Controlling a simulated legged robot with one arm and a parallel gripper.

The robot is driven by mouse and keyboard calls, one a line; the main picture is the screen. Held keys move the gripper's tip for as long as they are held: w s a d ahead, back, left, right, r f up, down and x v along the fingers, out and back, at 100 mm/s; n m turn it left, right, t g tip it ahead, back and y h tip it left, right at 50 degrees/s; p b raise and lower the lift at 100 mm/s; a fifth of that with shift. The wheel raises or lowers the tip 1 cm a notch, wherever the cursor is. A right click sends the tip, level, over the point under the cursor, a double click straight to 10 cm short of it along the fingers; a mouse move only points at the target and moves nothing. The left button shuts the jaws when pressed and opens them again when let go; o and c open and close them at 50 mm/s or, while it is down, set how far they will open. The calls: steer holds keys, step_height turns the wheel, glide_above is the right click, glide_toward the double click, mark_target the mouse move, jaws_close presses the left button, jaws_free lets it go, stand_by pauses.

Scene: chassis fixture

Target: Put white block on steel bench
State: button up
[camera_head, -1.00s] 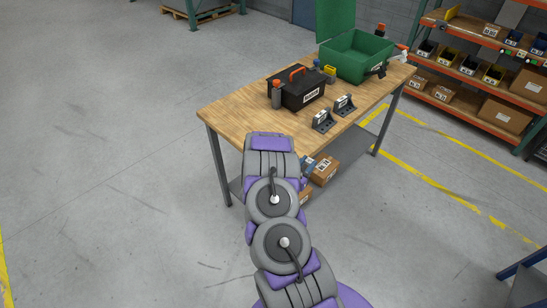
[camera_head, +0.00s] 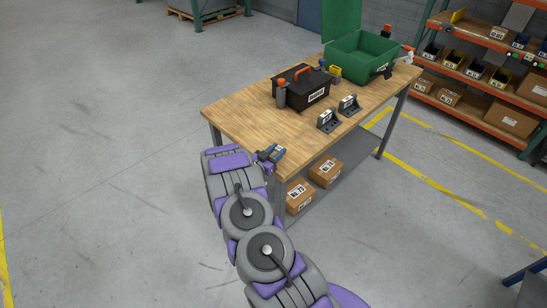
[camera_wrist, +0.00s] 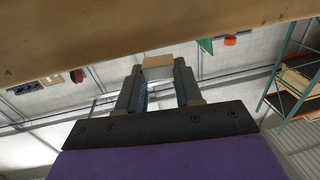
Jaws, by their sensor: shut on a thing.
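My gripper (camera_head: 270,153) is at the near corner of the wood-topped workbench (camera_head: 235,110), seen small in the head view. In the wrist view, my gripper (camera_wrist: 159,72) has its two fingers on either side of a small pale block (camera_wrist: 158,66), whitish with a tan face, and is shut on it. The block cannot be made out in the head view. A table with blue legs and a dark grey top (camera_head: 530,288) is cut off at the bottom right; I cannot tell if it is the steel bench.
On the workbench stand a black toolbox (camera_head: 300,91), an open green crate (camera_head: 362,58) and two dark grey brackets (camera_head: 328,120). Cartons (camera_head: 326,172) lie on its lower shelf. A storage rack (camera_head: 485,75) stands at the right. The floor at left is clear.

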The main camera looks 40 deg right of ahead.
steer(key=shift+w+a, duration=0.15)
steer(key=shift+w, duration=0.2)
steer(key=shift+w+a+f+b, duration=0.15)
steer(key=shift+f+b, duration=0.3)
steer(key=shift+f, duration=1.2)
steer(key=shift+w+f, duration=0.1)
steer(key=shift+f, duration=0.1)
steer(key=o, duration=1)
